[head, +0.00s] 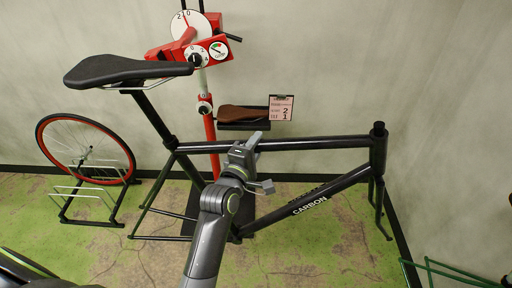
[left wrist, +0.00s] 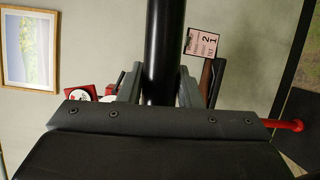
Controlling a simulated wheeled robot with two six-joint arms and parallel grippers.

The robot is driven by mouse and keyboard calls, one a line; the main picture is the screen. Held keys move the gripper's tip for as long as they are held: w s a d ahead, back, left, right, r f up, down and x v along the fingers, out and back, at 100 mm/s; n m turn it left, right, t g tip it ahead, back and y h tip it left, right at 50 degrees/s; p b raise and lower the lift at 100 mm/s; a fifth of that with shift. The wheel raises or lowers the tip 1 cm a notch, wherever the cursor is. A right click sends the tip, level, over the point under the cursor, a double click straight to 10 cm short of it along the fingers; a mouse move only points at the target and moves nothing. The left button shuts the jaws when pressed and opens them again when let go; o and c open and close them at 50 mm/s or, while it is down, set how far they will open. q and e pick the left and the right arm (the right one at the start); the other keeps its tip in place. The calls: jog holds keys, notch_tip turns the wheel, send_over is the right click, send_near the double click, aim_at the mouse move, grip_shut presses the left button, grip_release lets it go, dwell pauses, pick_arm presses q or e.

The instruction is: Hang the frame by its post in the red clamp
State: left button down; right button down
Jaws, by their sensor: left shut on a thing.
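The black frame (head: 310,203), lettered CARBON, is held up in the head view. Its post (head: 153,113) rises at the left and carries a black saddle (head: 120,70). My left gripper (head: 245,148) is shut on the frame's top tube, which stands between the fingers (left wrist: 160,88) in the left wrist view. The red clamp (head: 165,51) is on a stand behind the saddle. The saddle hides part of it, and the post shows to the left of the clamp head, apparently outside it. My right gripper is not in view.
The stand's red column (head: 209,135) runs down behind the frame. A red-rimmed wheel (head: 78,150) stands in a floor rack at left. A green rack (head: 450,270) is at lower right.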

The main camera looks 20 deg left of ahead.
pick_arm(q)
jog(key=shift+w+a+r+b, duration=0.2)
jog(key=shift+w, duration=0.5)
jog(key=shift+w+a+r+b, duration=0.15)
jog(key=shift+w+b, duration=0.05)
jog(key=shift+w, duration=0.45)
